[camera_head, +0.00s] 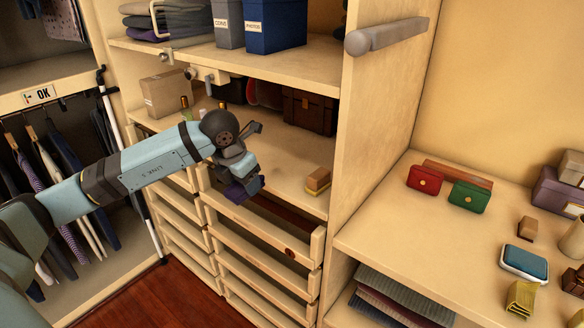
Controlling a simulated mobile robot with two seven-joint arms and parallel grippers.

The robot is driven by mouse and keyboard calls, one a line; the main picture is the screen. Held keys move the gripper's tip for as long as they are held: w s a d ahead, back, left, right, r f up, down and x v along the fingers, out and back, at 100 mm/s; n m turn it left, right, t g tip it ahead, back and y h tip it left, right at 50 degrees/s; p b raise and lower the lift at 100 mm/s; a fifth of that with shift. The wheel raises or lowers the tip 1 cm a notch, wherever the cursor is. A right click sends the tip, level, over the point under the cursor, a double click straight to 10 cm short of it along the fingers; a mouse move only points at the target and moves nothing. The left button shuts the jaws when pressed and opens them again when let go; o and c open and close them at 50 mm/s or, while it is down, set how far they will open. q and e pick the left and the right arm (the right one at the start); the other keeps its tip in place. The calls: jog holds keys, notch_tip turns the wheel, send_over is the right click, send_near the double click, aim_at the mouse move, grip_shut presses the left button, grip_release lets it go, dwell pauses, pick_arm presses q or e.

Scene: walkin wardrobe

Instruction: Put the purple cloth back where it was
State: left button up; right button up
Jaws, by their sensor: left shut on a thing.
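The purple cloth (240,191) is a small dark bundle at the end of my left arm in the head view. My left gripper (243,180) is shut on it, and my wrist hides part of it. The gripper holds it at the front edge of the middle shelf, above the open-fronted wooden drawers (262,228). I cannot tell whether the cloth touches the wood. My right gripper is not in view.
A small tan box (318,181) sits on the shelf right of the gripper. A cardboard box (166,93) and a dark brown case (309,110) stand farther back. A wooden upright (375,130) separates the right counter (390,225), which holds red and green purses.

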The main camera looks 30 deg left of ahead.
pick_arm(q)
jog(key=p, duration=0.2)
send_over(290, 169)
jog(key=s, duration=0.2)
jog(key=shift+w, duration=0.35)
jog(key=x, duration=0.3)
jog(key=shift+s+f, duration=0.3)
jog(key=shift+f, duration=0.05)
jog(key=o, duration=0.8)
jog(key=shift+o, duration=0.2)
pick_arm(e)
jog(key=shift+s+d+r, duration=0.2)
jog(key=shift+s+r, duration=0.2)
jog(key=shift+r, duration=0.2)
